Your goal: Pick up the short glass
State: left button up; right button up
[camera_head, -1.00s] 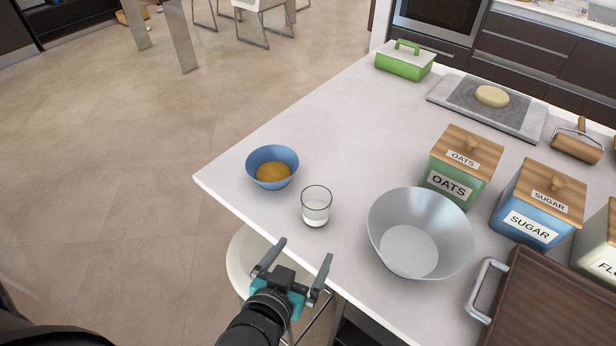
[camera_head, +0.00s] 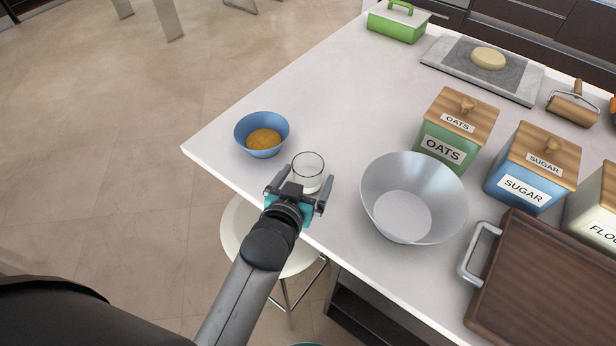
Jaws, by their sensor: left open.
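The short glass (camera_head: 309,168) stands upright on the white counter near its front-left edge, with something whitish in its lower part. My left gripper (camera_head: 306,178) is open, its fingers pointing at the glass. Its fingertips reach the near side of the glass and appear to lie on either side of it. The gripper hides part of the glass's base, and I cannot tell whether the fingers touch it. My right gripper is not in view.
A blue bowl (camera_head: 250,132) with orange-brown contents stands left of the glass. A large metal bowl (camera_head: 440,224) stands close on the right. Behind it are the oats canister (camera_head: 434,139) and sugar canister (camera_head: 506,186). A wooden board (camera_head: 550,283) lies at lower right. A stool (camera_head: 236,225) is below the edge.

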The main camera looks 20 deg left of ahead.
aim_at(311, 167)
pick_arm(q)
jog(key=shift+b+x, duration=0.45)
jog(key=shift+x, duration=2.2)
jog(key=shift+a, duration=0.1)
grip_shut()
